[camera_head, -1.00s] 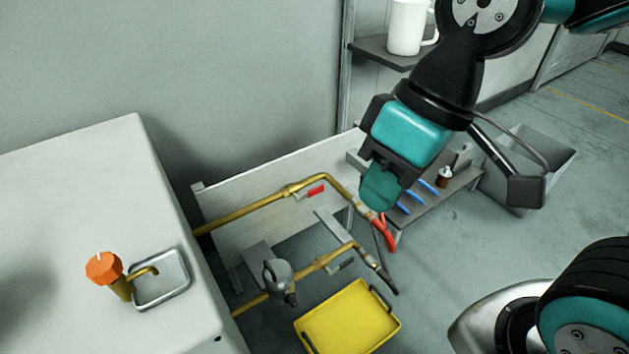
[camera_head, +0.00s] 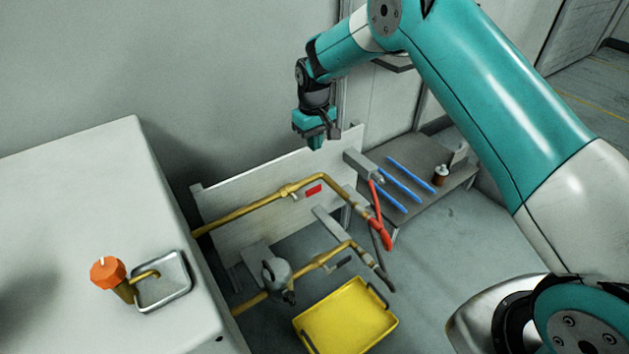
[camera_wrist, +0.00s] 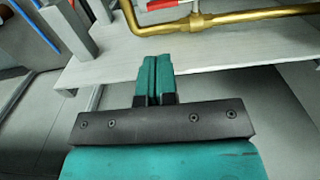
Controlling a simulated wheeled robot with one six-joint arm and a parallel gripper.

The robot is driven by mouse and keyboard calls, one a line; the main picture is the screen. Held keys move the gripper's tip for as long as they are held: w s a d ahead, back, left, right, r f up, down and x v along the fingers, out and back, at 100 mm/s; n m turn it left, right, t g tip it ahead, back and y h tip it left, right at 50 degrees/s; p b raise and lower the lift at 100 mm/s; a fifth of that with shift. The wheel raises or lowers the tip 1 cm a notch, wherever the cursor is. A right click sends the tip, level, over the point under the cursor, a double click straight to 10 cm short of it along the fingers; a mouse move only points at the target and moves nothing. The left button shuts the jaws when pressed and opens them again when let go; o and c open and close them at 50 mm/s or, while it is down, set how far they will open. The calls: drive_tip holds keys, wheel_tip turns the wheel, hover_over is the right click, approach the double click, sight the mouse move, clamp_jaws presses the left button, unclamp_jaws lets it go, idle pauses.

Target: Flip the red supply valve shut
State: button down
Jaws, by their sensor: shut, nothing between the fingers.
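The red supply valve's red part (camera_head: 313,190) shows beside the upper brass pipe, just right of a brass fitting (camera_head: 287,191). It lies roughly along the pipe in the head view. In the wrist view only a strip of red (camera_wrist: 160,5) shows at the top edge, next to the brass fitting (camera_wrist: 197,20). My gripper (camera_head: 316,143) points down above the top edge of the pale board, up and behind the red part and apart from it. Its teal fingers (camera_wrist: 155,65) are together and empty in the wrist view.
The pale board (camera_head: 240,190) carries the pipes. A second brass pipe (camera_head: 335,252) runs lower, with a grey device (camera_head: 276,272). A red hose (camera_head: 378,205) hangs at right. A yellow tray (camera_head: 345,315) lies on the floor. A shelf (camera_head: 425,155) holds blue rods.

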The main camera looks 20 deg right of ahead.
sight(317, 186)
wheel_tip(317, 186, down, 14)
drive_tip(key=b, duration=0.3)
idle(0.4)
drive_tip(key=shift+d+f+y, duration=0.15)
drive_tip(key=shift+f+y, duration=0.05)
drive_tip(key=shift+y, duration=0.2)
drive_tip(key=shift+w+d+f+g+y+b, duration=0.15)
drive_tip(key=shift+f+g+y+b, duration=0.1)
drive_tip(key=shift+f+y+b, duration=0.25)
drive_tip(key=shift+s+d+f+g+y+b, duration=0.15)
drive_tip(key=shift+f+g+y+b, duration=0.15)
drive_tip(key=shift+y+b, duration=0.2)
drive_tip(key=shift+w+f+b, duration=0.1)
drive_tip(key=shift+f+b, duration=0.55)
drive_tip(key=shift+f, duration=0.6)
drive_tip(key=w+d+r+p, duration=0.2)
drive_tip(key=d+r+p, duration=0.1)
drive_tip(key=d+r, duration=0.5)
drive_tip(key=v, duration=0.3)
drive_tip(key=shift+w+a, duration=0.15)
drive_tip(key=shift+w, duration=0.1)
